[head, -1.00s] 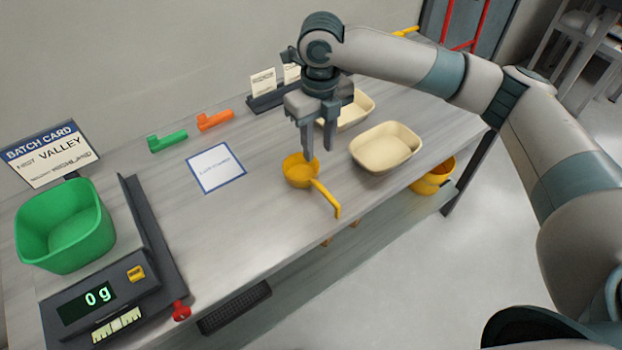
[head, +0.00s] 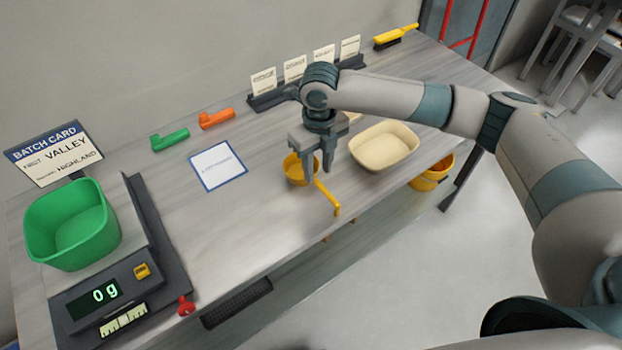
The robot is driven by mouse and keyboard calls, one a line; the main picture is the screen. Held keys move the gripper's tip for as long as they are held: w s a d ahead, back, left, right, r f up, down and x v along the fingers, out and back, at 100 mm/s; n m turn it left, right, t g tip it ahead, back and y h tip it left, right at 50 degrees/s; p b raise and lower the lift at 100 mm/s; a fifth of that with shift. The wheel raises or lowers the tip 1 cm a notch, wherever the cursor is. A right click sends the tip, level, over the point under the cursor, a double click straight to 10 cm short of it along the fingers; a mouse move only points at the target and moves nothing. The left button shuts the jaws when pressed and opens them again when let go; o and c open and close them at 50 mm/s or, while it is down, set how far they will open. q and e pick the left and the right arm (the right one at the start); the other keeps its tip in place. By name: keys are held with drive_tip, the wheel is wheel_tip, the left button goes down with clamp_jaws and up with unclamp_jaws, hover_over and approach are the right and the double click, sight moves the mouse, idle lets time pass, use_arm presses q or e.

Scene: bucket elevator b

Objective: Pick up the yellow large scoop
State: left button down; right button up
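The yellow large scoop (head: 292,172) lies on the grey table, its bowl at the back and its handle reaching down and right toward the table's front edge. My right gripper (head: 319,176) points down at the scoop where the bowl meets the handle. Its two fingers are apart, with a gap between them. It hides part of the bowl's right side. I cannot tell whether the fingers touch the scoop. My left gripper is not in view.
A cream tray (head: 384,147) stands just right of my gripper, with another mostly hidden behind it. Green (head: 169,140) and orange (head: 216,119) scoops lie behind the white card (head: 218,166). A scale (head: 105,293) with a green bin (head: 72,232) stands left. A yellow bucket (head: 433,175) is below the table edge.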

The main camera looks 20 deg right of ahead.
sight(318, 182)
wheel_tip(318, 182, down, 4)
drive_tip(key=shift+d+r+p, duration=0.1)
drive_tip(key=shift+d+p, duration=0.05)
drive_tip(key=shift+p, duration=0.9)
drive_tip(key=shift+w+f, duration=0.1)
drive_tip(key=shift+f, duration=0.45)
clamp_jaws()
